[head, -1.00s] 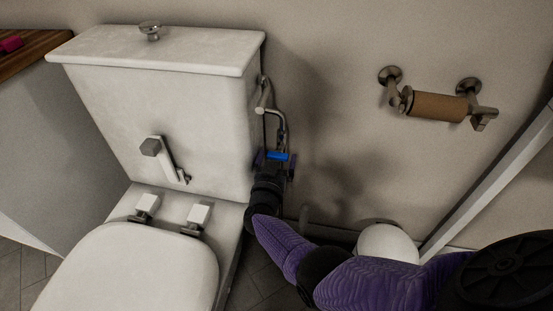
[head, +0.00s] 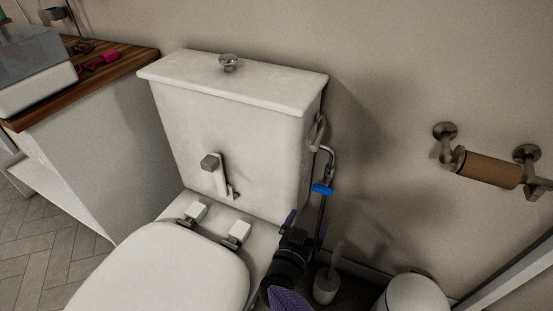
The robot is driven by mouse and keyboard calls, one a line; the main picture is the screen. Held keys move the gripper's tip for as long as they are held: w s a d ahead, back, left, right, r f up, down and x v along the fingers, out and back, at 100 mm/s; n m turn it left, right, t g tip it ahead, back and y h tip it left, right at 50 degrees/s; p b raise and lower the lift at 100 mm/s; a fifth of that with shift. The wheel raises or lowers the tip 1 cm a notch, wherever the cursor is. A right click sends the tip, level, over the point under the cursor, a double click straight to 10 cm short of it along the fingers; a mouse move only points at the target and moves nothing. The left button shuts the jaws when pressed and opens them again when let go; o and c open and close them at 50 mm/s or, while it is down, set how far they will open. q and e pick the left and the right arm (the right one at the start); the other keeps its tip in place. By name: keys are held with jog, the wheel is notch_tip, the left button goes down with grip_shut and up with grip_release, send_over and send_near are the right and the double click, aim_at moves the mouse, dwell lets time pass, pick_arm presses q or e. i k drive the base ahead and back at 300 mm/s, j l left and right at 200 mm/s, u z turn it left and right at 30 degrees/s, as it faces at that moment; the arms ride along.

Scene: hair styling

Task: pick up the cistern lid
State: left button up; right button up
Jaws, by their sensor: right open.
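The cistern lid (head: 245,85) is a white slab lying flat on top of the white cistern (head: 260,145), with a round metal knob (head: 228,62) near its back edge. My right gripper (head: 305,226) is at the lower middle, to the right of the toilet and well below the lid. Its purple-tipped fingers are apart and nothing shows between them. It is clear of the lid. My left gripper is out of view.
The toilet seat (head: 165,275) is closed in front of the cistern. A wooden-topped counter (head: 115,70) stands at left. A water pipe with a blue valve handle (head: 322,190) runs beside the cistern. A toilet brush (head: 328,285), white bin (head: 415,294) and roll holder (head: 488,168) are at right.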

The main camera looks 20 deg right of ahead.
aim_at(282, 89)
jog(key=k+j, duration=0.2)
jog(key=j, duration=0.2)
jog(key=k+j, duration=0.45)
jog(key=j, duration=0.3)
